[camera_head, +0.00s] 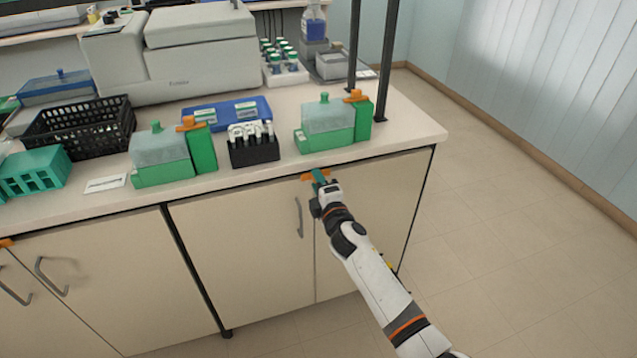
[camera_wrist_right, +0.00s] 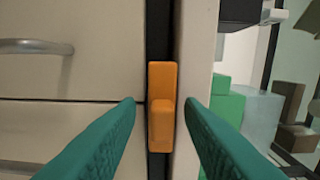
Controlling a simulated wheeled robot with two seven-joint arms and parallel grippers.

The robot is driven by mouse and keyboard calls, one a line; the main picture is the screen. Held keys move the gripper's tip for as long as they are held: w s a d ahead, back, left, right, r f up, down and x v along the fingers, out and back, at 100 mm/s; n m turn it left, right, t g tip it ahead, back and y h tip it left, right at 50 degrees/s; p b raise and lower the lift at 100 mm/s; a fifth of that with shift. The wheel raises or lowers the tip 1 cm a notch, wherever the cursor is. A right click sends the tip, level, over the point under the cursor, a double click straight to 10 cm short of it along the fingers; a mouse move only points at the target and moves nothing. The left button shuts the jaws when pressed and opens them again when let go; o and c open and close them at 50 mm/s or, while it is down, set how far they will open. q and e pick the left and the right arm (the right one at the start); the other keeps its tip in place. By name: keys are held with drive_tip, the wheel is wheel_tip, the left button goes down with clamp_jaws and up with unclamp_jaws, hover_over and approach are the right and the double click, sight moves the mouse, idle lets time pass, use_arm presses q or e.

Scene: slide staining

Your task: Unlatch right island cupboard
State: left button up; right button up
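The right island cupboard (camera_head: 365,235) has two beige doors under the countertop, and both look shut. An orange latch (camera_head: 306,177) sits at the top, where the doors meet the counter edge. In the right wrist view the latch (camera_wrist_right: 162,105) lies across the dark gap between the doors and the counter. My right gripper (camera_head: 318,176) is at the latch, with its green fingers open. In the wrist view the gripper (camera_wrist_right: 161,103) has one finger on each side of the latch, with a visible space on both sides. My left gripper is not in view.
A grey handle (camera_head: 298,217) is on the left door. Green staining boxes (camera_head: 328,126) and a black rack (camera_head: 252,153) stand on the countertop (camera_head: 405,125) above. Another orange latch (camera_head: 6,243) is at the far left. The floor (camera_head: 500,240) to the right is clear.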

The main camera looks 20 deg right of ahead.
drive_tip(key=s, duration=1.2)
drive_tip(key=shift+d, duration=0.2)
drive_tip(key=s+d+f+m+g+p, duration=0.1)
drive_tip(key=s+f+m+g, duration=0.2)
drive_tip(key=f, duration=0.7)
drive_tip(key=s+f+m+g+p, duration=0.1)
drive_tip(key=s+f+m+g, duration=0.1)
drive_tip(key=s+f, duration=0.6)
drive_tip(key=s+d+f+m+g+p, duration=0.1)
drive_tip(key=s+f+m+g, duration=0.15)
drive_tip(key=f, duration=0.95)
drive_tip(key=s+f+m+g, duration=0.3)
drive_tip(key=s+f, duration=0.2)
drive_tip(key=s, duration=0.6)
drive_tip(key=s+d+f+m+g+p, duration=0.1)
drive_tip(key=s+f, duration=0.5)
drive_tip(key=s, duration=0.6)
drive_tip(key=s+f+m+g+p, duration=0.1)
drive_tip(key=s+f+m+g, duration=0.3)
drive_tip(key=s, duration=0.8)
drive_tip(key=shift+d+f+m+g+h, duration=0.3)
drive_tip(key=shift+f+m+g, duration=0.05)
drive_tip(key=shift+f+g, duration=0.45)
